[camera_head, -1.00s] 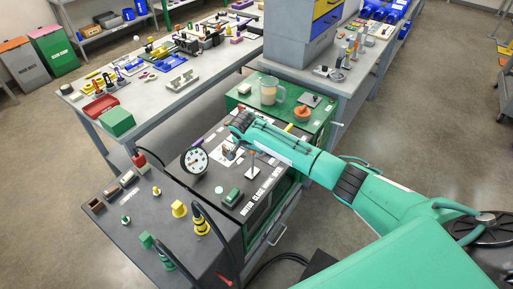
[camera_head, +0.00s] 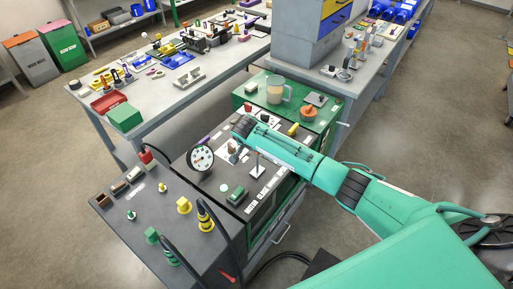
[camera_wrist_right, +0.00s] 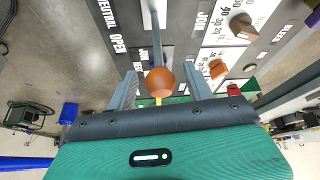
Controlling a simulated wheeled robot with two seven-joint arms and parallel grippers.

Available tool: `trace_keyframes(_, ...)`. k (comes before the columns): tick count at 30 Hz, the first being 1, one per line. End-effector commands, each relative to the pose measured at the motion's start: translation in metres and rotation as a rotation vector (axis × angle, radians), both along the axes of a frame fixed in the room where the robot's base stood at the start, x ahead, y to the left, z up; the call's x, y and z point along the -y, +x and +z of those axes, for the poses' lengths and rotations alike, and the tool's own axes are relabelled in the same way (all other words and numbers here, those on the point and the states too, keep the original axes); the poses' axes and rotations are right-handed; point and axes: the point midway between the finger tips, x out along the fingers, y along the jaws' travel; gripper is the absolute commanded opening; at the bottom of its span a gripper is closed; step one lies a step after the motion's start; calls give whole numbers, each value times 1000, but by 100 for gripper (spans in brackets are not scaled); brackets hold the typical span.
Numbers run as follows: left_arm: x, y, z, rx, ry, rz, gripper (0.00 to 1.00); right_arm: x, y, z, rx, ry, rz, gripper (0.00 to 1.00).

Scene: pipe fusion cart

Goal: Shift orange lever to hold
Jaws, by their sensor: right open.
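The orange ball knob of a lever (camera_wrist_right: 160,80) sits between the two fingers of my right gripper (camera_wrist_right: 160,88) in the right wrist view. Its grey shaft runs up from the knob to a pale slot plate on the dark panel. The fingers are open, one on each side of the knob, and I cannot tell whether either touches it. In the head view my right gripper (camera_head: 240,130) is over the black control panel (camera_head: 222,183), and its own arm hides the knob. My left gripper is not in view.
A round gauge (camera_head: 200,157) stands on the panel left of my right gripper. A smaller orange knob (camera_wrist_right: 217,68) and a brown knob (camera_wrist_right: 242,27) are close on the right in the wrist view. A green cabinet top with a clear jug (camera_head: 276,90) is behind.

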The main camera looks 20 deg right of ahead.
Motion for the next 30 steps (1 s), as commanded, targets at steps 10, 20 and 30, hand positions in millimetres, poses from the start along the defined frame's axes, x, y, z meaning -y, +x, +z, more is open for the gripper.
trace_keyframes(10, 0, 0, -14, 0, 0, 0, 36, -16, -11, 39, 4, 4, 3, 52)
trace_keyframes(20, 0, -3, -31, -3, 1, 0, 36, -37, -30, 103, 3, 3, 1, 52)
trace_keyframes(30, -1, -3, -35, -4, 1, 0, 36, -43, -36, 125, 0, 0, -1, 52)
